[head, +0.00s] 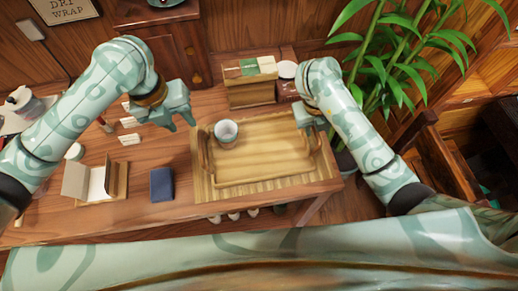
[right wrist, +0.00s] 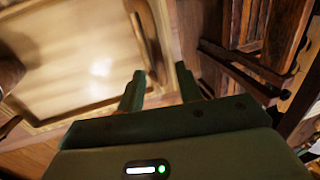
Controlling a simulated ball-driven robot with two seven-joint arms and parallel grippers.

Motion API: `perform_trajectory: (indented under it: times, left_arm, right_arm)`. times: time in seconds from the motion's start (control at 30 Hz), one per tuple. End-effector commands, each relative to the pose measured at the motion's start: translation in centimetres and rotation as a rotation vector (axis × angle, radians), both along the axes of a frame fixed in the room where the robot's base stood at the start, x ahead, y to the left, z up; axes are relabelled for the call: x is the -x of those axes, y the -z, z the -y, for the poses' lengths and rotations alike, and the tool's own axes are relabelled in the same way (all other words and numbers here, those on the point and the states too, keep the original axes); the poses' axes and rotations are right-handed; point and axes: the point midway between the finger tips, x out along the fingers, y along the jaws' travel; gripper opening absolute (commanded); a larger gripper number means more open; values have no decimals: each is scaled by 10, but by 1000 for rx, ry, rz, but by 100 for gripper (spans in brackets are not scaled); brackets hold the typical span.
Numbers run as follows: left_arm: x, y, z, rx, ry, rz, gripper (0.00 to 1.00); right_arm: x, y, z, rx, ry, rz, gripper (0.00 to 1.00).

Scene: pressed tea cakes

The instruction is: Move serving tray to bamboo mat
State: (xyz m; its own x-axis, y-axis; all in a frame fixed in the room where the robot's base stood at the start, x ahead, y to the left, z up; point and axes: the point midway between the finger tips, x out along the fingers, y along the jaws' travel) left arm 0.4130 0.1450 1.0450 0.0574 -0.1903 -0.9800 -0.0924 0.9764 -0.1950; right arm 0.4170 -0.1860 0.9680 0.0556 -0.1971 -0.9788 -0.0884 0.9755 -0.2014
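The wooden serving tray (head: 265,165) has a raised rim and a handle at each end. It lies on the slatted bamboo mat (head: 198,180), which shows around its left and front edges. A pale cup (head: 226,133) stands at the tray's back left. My left gripper (head: 182,127) is open and empty above the table, left of the tray's back corner. My right gripper (head: 316,127) is at the tray's right end. In the right wrist view its fingers (right wrist: 160,78) are apart by the tray's rim and handle (right wrist: 145,38). I cannot tell whether they touch the rim.
A wooden box with packets (head: 250,85) stands behind the tray. A leafy plant (head: 400,60) and a chair (head: 440,150) are right of the table.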

Motion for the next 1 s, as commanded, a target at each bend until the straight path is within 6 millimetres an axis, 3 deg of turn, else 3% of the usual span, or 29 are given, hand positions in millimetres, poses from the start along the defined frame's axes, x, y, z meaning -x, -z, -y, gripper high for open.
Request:
perform_trajectory:
  times: [0.13,0.4,1.0]
  left_arm:
    - [0,0,0,0,0,0,35]
    - [0,0,0,0,0,0,35]
    - [0,0,0,0,0,0,35]
  right_arm:
    - [-3,-35,-5,2,-7,18,35]
    - [2,-70,-14,-1,-2,7,35]
    - [4,-77,-15,-1,1,0,35]
